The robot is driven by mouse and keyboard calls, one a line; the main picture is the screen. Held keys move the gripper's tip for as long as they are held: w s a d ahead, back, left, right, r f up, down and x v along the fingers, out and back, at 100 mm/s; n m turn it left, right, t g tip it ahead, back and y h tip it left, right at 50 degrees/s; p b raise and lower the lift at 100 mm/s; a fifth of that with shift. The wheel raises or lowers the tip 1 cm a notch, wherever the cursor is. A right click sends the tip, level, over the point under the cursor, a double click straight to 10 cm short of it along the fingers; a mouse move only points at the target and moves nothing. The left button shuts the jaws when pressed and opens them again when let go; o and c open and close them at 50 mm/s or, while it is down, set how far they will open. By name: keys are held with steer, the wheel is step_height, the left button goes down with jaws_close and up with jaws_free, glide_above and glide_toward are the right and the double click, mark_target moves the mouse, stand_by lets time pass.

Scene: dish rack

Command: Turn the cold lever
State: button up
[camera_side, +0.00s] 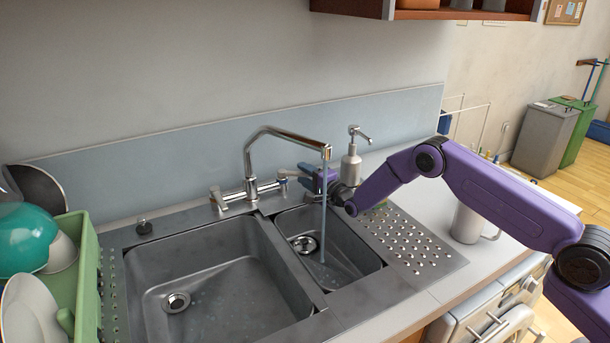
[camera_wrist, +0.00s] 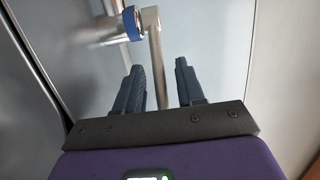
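The chrome faucet (camera_side: 250,170) stands behind the two sink basins, and a thin bluish stream of water (camera_side: 324,220) falls from its spout into the right basin. The cold lever (camera_side: 289,173) is at the faucet's right end; a blue ring (camera_wrist: 133,22) marks it in the wrist view. My gripper (camera_side: 307,175) is just right of this lever. In the wrist view my gripper (camera_wrist: 156,66) is open, and the lever's metal bar (camera_wrist: 155,62) runs between its fingers with gaps on both sides. Contact cannot be told.
The other lever (camera_side: 217,199) is on the faucet's left. A soap dispenser (camera_side: 351,160) stands close behind my gripper. A green dish rack (camera_side: 83,270) with bowls and plates is at far left. A metal mug (camera_side: 467,222) stands on the right counter. A shelf (camera_side: 455,14) hangs above.

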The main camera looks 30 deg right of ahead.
steer(key=shift+w, duration=0.25)
jaws_close()
steer(key=shift+s+a, duration=0.1)
steer(key=shift+s+a+m+h, duration=0.25)
steer(key=shift+m+h, duration=0.3)
steer(key=shift+h, duration=0.3)
steer(key=shift+s+a+m+h, duration=0.1)
steer(key=shift+s+m+h, duration=0.1)
steer(key=shift+m+h, duration=0.5)
